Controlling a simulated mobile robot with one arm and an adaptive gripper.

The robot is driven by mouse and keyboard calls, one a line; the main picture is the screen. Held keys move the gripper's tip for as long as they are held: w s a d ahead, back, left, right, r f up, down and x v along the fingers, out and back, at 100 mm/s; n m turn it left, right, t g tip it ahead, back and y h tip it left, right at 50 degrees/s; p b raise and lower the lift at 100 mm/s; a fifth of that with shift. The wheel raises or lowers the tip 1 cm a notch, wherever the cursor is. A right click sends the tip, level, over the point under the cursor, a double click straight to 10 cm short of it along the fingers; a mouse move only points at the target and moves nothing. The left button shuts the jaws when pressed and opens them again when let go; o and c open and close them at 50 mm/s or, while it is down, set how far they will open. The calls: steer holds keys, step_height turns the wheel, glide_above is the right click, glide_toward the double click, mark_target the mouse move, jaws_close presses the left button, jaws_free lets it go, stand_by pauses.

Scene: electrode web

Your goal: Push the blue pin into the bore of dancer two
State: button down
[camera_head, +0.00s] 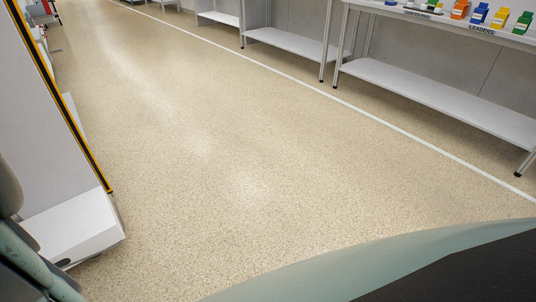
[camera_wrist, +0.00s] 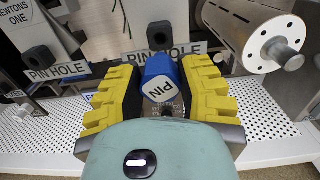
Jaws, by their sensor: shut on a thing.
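In the wrist view, my gripper (camera_wrist: 159,82) has yellow ridged fingers shut on the blue pin (camera_wrist: 158,72). The pin's pale end, marked PIN, faces the camera. Just beyond it is a dark block (camera_wrist: 159,33) above a PIN HOLE label (camera_wrist: 188,50); the pin covers part of this label. A second dark block (camera_wrist: 39,57) with its own PIN HOLE label (camera_wrist: 56,72) is at the left, near a NEWTONS ONE sign (camera_wrist: 17,14). No label naming dancer two is readable. Whether the pin touches the block cannot be told. The head view shows neither pin nor gripper.
A metal roller (camera_wrist: 272,48) with a white end disc is close at the right of the wrist view. A white perforated deck (camera_wrist: 50,130) lies below. In the head view, the speckled floor (camera_head: 230,130) is clear, with a bench (camera_head: 440,100) at the right.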

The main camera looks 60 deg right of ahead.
steer(key=shift+b+x, duration=0.45)
steer(key=shift+x, duration=1.6)
steer(key=shift+w+a, duration=0.1)
steer(key=shift+a, duration=0.05)
steer(key=shift+p, duration=0.3)
steer(key=shift+b+x, duration=1.35)
steer(key=shift+x, duration=0.7)
steer(key=c, duration=0.6)
jaws_free()
steer(key=shift+f, duration=0.1)
